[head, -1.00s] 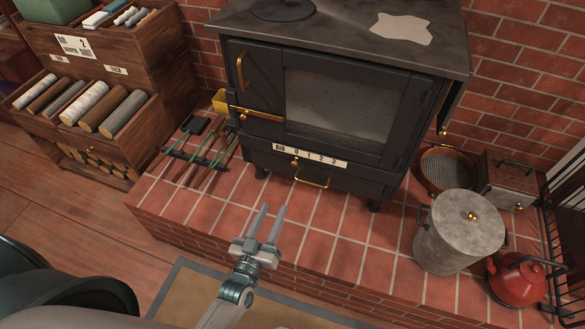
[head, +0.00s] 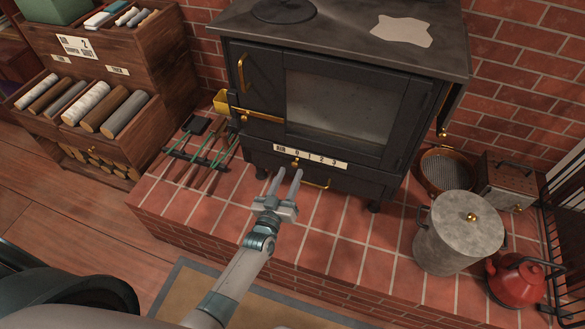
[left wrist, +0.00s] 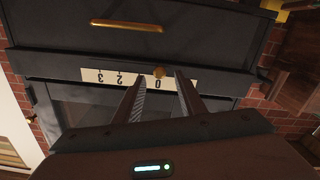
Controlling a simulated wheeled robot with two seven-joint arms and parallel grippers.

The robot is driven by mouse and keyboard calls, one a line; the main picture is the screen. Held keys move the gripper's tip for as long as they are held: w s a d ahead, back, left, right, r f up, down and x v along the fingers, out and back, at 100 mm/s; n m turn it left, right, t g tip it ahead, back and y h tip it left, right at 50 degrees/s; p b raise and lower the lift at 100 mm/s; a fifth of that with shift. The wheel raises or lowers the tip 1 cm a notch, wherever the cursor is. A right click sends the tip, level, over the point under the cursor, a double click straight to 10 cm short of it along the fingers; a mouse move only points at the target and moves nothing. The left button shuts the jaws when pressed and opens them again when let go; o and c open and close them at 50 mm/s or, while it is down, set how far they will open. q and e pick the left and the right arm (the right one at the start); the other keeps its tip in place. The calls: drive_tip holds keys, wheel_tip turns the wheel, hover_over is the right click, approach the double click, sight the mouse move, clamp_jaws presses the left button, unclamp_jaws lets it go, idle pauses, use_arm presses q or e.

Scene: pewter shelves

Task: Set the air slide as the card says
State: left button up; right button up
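The black stove (head: 340,60) has a white air scale (head: 325,159) below its door, marked 0 to 3. The air slide's small brass knob (head: 295,163) is at the 0 end; it also shows in the left wrist view (left wrist: 159,71), beside the 0. The card (head: 78,46) on the wooden rack shows a large 2; its smaller print is hard to read. My left gripper (head: 287,172) is open and empty in front of the knob. In the left wrist view its fingertips (left wrist: 160,75) appear on either side of the knob; contact cannot be told. My right gripper is out of view.
A brass handle (head: 312,183) sits just below the scale. Fire tools (head: 205,150) lie left on the brick hearth (head: 340,220). A grey lidded bin (head: 455,240), red kettle (head: 515,280) and sieve (head: 445,170) stand right. The hearth's middle is clear.

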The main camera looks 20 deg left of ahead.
sight(294, 166)
use_arm(q)
drive_tip(key=shift+w, duration=1.75)
drive_tip(key=shift+d, duration=0.1)
clamp_jaws()
